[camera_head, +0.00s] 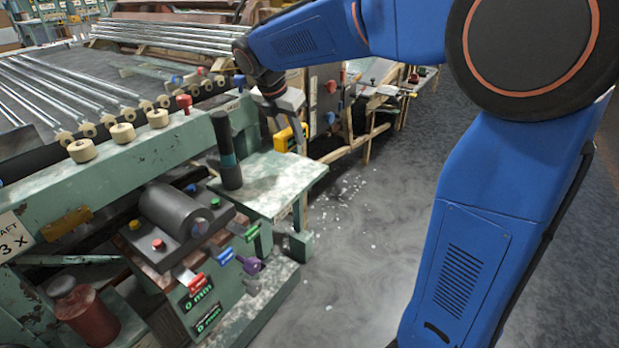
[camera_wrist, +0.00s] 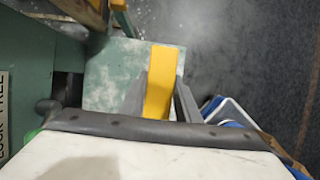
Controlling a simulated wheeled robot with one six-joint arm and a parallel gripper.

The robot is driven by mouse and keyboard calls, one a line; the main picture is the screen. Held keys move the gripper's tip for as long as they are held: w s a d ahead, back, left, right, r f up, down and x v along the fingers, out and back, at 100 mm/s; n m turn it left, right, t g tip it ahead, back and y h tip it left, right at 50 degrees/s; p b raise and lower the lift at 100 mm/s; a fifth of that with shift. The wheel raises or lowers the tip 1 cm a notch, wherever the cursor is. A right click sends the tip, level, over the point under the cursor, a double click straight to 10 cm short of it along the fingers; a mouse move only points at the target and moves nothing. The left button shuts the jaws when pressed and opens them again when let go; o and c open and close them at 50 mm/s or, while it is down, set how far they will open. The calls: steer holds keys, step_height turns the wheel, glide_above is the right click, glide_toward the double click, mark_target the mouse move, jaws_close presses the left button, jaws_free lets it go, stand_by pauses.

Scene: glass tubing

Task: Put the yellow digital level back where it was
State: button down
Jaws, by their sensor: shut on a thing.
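The yellow digital level (camera_head: 285,139) is held in my gripper (camera_head: 287,128), above the back edge of a pale green shelf in the head view. In the wrist view the yellow level (camera_wrist: 160,75) stands between the two grey fingers of my gripper (camera_wrist: 162,98), which are shut on it. The pale green shelf (camera_head: 290,175) projects from the machine's side. In the wrist view the shelf (camera_wrist: 105,80) shows below and to the left of the level. I cannot tell the gap between the level and the shelf.
A dark cylinder (camera_head: 229,150) stands upright at the shelf's left side. The green machine (camera_head: 130,165) with rollers and glass tubes (camera_head: 60,85) fills the left. Coloured knobs and levers (camera_head: 225,257) stick out below the shelf. The grey floor (camera_head: 370,220) to the right is open.

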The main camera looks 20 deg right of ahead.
glide_above(297, 173)
steer(key=a, duration=0.1)
steer(key=f, duration=0.4)
steer(key=s+f, duration=0.1)
steer(key=f, duration=0.1)
steer(key=shift+w+f, duration=0.1)
steer(key=shift+f, duration=2.05)
steer(key=shift+f, duration=0.15)
steer(key=c, duration=1.3)
jaws_free()
steer(key=shift+a, duration=0.1)
steer(key=shift+c, duration=0.2)
